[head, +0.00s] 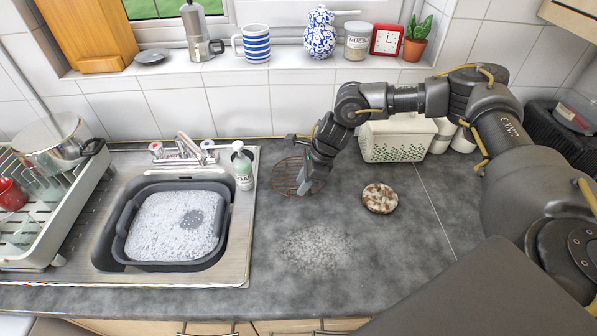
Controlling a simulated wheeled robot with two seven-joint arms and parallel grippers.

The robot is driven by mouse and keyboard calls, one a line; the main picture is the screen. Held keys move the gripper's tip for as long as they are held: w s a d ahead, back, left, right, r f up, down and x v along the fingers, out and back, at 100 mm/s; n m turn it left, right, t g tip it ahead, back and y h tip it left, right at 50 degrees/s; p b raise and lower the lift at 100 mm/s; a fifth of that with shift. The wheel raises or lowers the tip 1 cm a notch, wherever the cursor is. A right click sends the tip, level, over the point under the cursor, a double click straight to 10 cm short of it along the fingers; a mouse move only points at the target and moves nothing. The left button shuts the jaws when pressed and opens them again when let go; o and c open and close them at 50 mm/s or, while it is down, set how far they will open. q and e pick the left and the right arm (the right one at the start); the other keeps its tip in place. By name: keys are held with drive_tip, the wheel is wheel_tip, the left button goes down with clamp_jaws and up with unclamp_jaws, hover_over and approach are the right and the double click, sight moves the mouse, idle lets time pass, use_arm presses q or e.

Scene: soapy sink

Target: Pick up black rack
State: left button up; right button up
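A round, thin wire rack (283,178), dark brownish in this light, lies on the grey counter just right of the sink. My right gripper (306,188) points down over the rack's right side and hides part of it. Its fingers are small and seen from the side, so I cannot tell how far apart they are or whether they touch the rack. My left gripper is not in view.
The sink holds a grey tub (122,220) of suds. A soap bottle (242,165) stands left of the rack, close by. A brown-and-white round item (380,198) lies to the right. A white basket (398,140) stands behind. The front counter is clear except for foam (315,247).

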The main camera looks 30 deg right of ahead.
drive_tip(key=shift+x, duration=0.75)
clamp_jaws()
drive_tip(key=shift+r, duration=0.1)
